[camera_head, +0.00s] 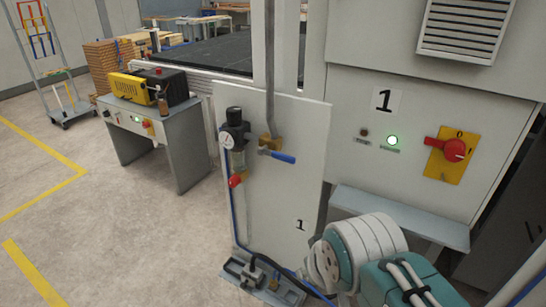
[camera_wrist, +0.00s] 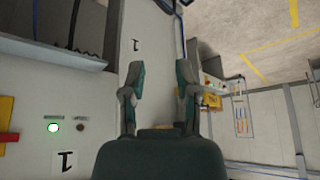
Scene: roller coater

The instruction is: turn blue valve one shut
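The blue valve handle (camera_head: 280,156) sits on a brass valve body at the lower end of a vertical grey pipe (camera_head: 270,70), on the white panel marked 1 (camera_head: 290,200). The handle points right and slightly down, roughly crosswise to the pipe. I cannot make out the blue handle in the wrist view. My gripper is outside the head view, where only my arm shows at the lower right.
A pressure gauge (camera_head: 227,141) and a red knob (camera_head: 235,181) are left of the valve. A red rotary switch (camera_head: 453,150) and a lit green lamp (camera_head: 392,141) are on the cabinet at right. A grey ledge (camera_head: 400,215) juts out below.

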